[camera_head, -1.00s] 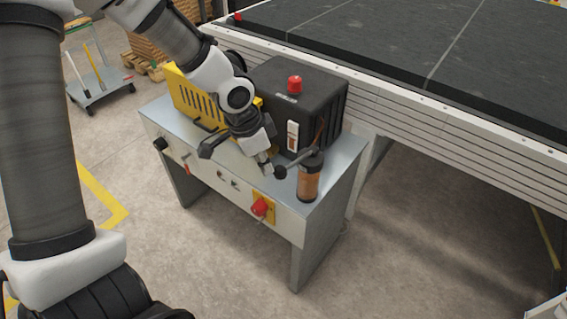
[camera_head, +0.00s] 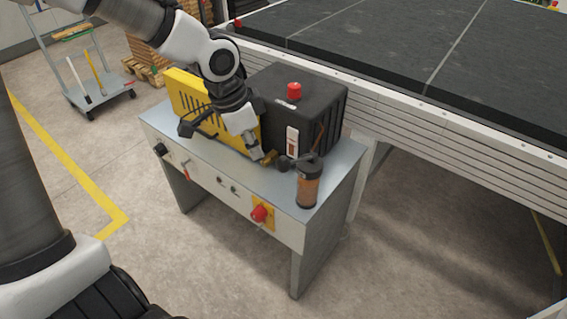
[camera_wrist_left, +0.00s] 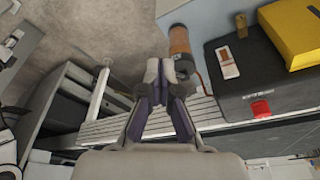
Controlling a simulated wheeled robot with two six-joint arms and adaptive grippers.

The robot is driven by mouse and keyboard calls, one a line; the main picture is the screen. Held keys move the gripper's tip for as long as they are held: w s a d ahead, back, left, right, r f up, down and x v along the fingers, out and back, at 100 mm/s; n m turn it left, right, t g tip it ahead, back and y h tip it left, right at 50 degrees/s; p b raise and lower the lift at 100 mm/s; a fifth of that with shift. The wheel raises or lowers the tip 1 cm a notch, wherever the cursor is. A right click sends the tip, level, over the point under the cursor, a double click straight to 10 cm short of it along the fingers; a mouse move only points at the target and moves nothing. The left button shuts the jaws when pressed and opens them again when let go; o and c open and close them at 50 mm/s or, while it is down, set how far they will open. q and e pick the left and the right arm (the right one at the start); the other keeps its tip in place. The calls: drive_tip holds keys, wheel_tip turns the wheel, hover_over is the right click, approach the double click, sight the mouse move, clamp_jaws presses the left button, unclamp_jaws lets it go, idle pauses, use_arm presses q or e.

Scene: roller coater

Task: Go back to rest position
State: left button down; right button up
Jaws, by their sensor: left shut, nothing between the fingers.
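My left gripper (camera_head: 262,157) is over the top of the control cabinet (camera_head: 285,210), in front of the black box (camera_head: 318,105). In the left wrist view its fingers (camera_wrist_left: 160,72) are together with nothing held between them. A brown cylindrical bottle with a dark cap (camera_head: 308,184) stands upright at the right end of the cabinet top. It also shows in the left wrist view (camera_wrist_left: 180,45), beside the fingertips. My right gripper is not seen.
A yellow slotted housing (camera_head: 188,97) stands left of the black box, close to my left forearm. A red button (camera_head: 294,90) tops the box, and a red knob (camera_head: 259,213) is on the cabinet front. The conveyor (camera_head: 460,120) runs behind. Open floor (camera_head: 400,265) lies at the right front.

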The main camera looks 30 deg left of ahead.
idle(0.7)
use_arm(q)
drive_tip(key=s+d+f+n+g, duration=0.2)
drive_tip(key=s+d+f+g, duration=0.2)
drive_tip(key=s+f, duration=0.95)
drive_tip(key=s+d+f+n+g, duration=0.1)
drive_tip(key=s+d+f+g, duration=0.25)
drive_tip(key=s+f, duration=1)
drive_tip(key=w+f+n+t+y, duration=0.1)
drive_tip(key=w+f+n+t, duration=0.3)
drive_tip(key=w+f, duration=0.3)
drive_tip(key=w+t, duration=0.1)
drive_tip(key=w, duration=0.1)
drive_tip(key=shift+w+a+f+n+y, duration=0.3)
drive_tip(key=shift+w+a+n, duration=0.05)
drive_tip(key=shift+w+n, duration=0.05)
